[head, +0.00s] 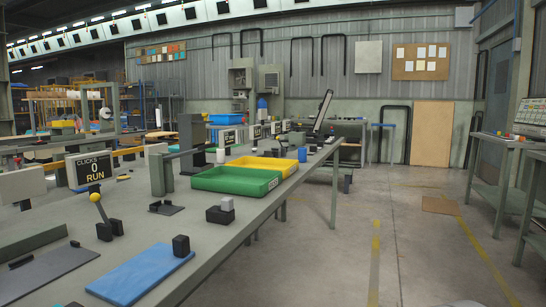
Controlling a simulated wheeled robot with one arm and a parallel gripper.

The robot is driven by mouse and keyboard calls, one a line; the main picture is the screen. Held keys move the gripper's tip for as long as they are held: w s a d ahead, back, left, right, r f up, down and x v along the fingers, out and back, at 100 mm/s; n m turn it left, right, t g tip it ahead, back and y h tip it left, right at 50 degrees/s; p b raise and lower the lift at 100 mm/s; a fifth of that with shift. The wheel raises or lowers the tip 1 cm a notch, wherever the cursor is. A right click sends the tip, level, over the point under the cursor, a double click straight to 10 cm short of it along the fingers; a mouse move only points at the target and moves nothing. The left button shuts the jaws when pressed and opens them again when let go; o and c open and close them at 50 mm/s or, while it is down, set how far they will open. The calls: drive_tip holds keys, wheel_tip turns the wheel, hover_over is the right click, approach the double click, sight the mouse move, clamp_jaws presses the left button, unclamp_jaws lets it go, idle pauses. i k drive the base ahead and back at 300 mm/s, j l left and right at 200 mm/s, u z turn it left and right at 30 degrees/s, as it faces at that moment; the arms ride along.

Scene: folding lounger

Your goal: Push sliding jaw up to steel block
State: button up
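A small dark block-like fixture (219,215) stands on the grey workbench near its front edge, right of the middle of the bench top. A light grey block (227,204), which looks like the steel block, sits at its upper right. I cannot tell at this size which dark part is the sliding jaw, or whether there is a gap between it and the light block. My gripper is not in view.
The grey bench (225,238) also holds a blue board (140,275) with a black block (181,246), a yellow-knobbed lever (96,196), a dark low plate (167,208), a green tray (235,180) and a yellow tray (262,165). Open floor (340,245) lies to the right.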

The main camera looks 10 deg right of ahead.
sight(267, 154)
drive_tip(key=i+l+u, duration=0.15)
drive_tip(key=u, duration=0.3)
drive_tip(key=i+l+u, duration=0.15)
drive_tip(key=l+u, duration=0.15)
drive_tip(key=u, duration=0.15)
